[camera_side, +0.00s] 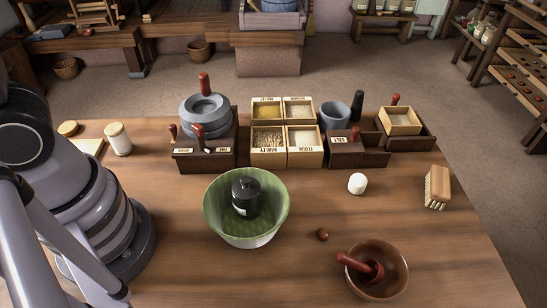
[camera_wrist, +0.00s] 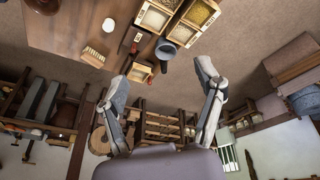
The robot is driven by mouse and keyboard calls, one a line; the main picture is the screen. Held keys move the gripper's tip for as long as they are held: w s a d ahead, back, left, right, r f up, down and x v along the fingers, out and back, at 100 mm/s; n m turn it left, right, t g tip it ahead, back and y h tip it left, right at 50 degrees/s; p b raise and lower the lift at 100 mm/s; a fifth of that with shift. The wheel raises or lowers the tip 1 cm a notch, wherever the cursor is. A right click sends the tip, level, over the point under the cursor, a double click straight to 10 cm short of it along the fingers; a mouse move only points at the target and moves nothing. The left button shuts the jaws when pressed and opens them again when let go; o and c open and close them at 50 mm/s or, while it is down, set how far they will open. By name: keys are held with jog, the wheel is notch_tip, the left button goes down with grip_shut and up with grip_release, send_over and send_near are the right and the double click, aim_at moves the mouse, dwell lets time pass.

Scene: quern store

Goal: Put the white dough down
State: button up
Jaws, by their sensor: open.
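The white dough (camera_side: 357,184), a small rounded white lump, rests on the wooden table, right of the green bowl and in front of the salt box. In the wrist view it is a small white spot (camera_wrist: 108,24) on the tabletop, beyond my fingers. My gripper (camera_wrist: 162,78) shows in the wrist view with its two fingers spread wide and nothing between them. It is well apart from the dough. The gripper itself is outside the side view, where only my arm shows at the left.
A green bowl (camera_side: 220,215) holds a black canister (camera_side: 245,192). A brown bowl (camera_side: 395,284) with a red-brown pestle, a small brown nut-like thing (camera_side: 322,235) and a brush (camera_side: 437,187) lie around the dough. Grain boxes (camera_side: 286,130) and a quern (camera_side: 205,112) line the back. The front middle is bare.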

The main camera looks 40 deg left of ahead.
jog(key=s+a+f+t, duration=0.1)
jog(key=s+a, duration=0.2)
jog(key=s, duration=0.6)
jog(key=s+a+f+t, duration=0.1)
jog(key=s+a, duration=0.2)
jog(key=s, duration=0.6)
jog(key=shift+a+y, duration=0.4)
jog(key=shift+r, duration=0.1)
